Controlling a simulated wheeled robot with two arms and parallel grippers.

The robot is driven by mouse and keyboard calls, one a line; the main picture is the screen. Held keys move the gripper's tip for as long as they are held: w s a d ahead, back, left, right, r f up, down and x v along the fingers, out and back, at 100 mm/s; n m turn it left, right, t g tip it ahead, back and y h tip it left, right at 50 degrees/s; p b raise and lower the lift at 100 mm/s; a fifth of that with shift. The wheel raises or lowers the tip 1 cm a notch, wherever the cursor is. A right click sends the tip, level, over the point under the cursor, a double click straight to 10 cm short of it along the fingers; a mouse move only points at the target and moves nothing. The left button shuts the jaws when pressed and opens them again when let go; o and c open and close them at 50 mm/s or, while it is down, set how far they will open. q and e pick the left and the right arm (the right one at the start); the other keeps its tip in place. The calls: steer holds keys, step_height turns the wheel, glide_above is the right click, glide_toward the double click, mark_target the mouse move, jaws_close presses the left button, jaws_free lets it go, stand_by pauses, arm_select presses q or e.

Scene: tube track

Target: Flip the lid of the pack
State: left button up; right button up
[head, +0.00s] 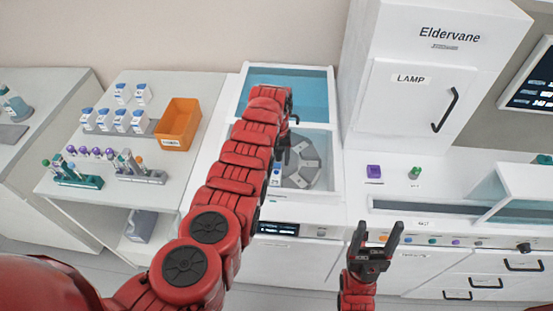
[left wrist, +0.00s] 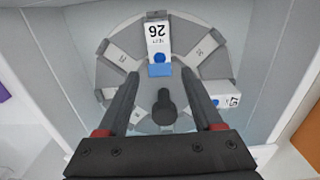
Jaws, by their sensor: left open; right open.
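A white pack (left wrist: 157,38) labelled 26, with a blue dot and a blue end piece (left wrist: 160,70), lies in a slot of the grey round carousel (head: 306,170). I cannot tell whether its lid is open. A second white pack (left wrist: 222,93), labelled 27, sits in a slot further right in the left wrist view. My left gripper (head: 281,147) is over the carousel, partly hidden by its own arm. In the left wrist view its open fingers (left wrist: 160,77) stand either side of the blue end piece with nothing between them. My right gripper (head: 379,233) is open and empty in front of the counter.
The carousel lies in an open white machine with a blue-tinted raised cover (head: 305,80) behind. A dark central knob (left wrist: 164,107) rises from the carousel. The left table holds several white-and-blue packs (head: 121,118), an orange bin (head: 179,122) and tube racks (head: 140,174). A tall white cabinet (head: 400,115) stands right.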

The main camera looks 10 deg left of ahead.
arm_select(q)
steer(key=shift+f, duration=0.8)
jaws_close()
